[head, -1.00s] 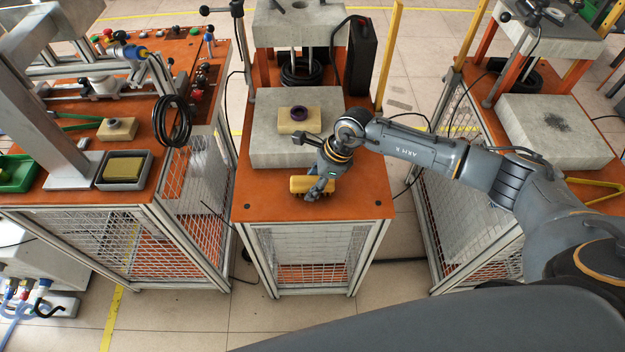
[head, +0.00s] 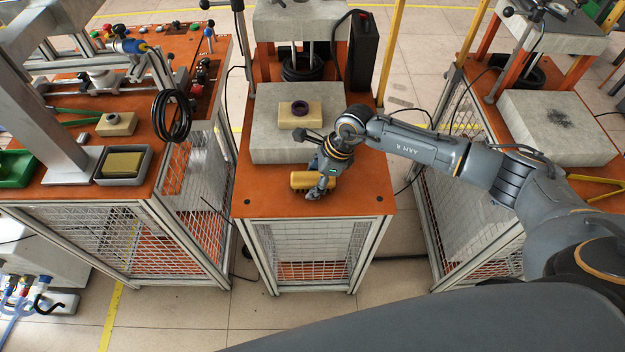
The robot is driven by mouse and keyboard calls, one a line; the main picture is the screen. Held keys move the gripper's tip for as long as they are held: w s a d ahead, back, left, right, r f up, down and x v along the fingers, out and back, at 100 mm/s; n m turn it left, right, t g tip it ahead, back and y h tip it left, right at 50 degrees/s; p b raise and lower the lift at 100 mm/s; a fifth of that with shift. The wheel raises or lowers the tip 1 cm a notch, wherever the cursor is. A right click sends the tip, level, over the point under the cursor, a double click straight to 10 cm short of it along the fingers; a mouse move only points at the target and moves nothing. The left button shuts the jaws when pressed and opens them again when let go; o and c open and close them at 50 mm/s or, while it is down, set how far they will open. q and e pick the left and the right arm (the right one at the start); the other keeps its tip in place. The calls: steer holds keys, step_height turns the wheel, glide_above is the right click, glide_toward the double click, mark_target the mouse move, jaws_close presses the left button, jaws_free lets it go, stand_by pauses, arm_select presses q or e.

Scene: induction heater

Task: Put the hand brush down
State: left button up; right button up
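The hand brush (head: 300,180) is a yellow block-like piece over the orange top of the middle bench (head: 270,205), in front of the grey block. My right gripper (head: 318,190) reaches down over it from the right, with its fingers around the brush's middle, and looks shut on it. The fingers hide part of the brush. The brush lies roughly level, at or very close to the bench top; I cannot tell whether it touches. My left gripper is not in view.
A grey block (head: 265,150) with a beige piece (head: 300,115) carrying a dark ring stands behind the brush. The bench top is clear on both sides of the brush. A grey tray (head: 108,178) sits on the left bench.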

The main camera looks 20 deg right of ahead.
steer(key=shift+d, duration=0.1)
steer(key=shift+r, duration=0.15)
steer(key=shift+r+p, duration=0.4)
steer(key=shift+p, duration=0.35)
steer(key=b+v, duration=0.4)
steer(key=v, duration=0.6)
steer(key=shift+d+r, duration=0.2)
steer(key=shift+r, duration=0.05)
steer(key=shift+s+d+r, duration=0.1)
steer(key=shift+d+r, duration=0.05)
steer(key=shift+r, duration=0.35)
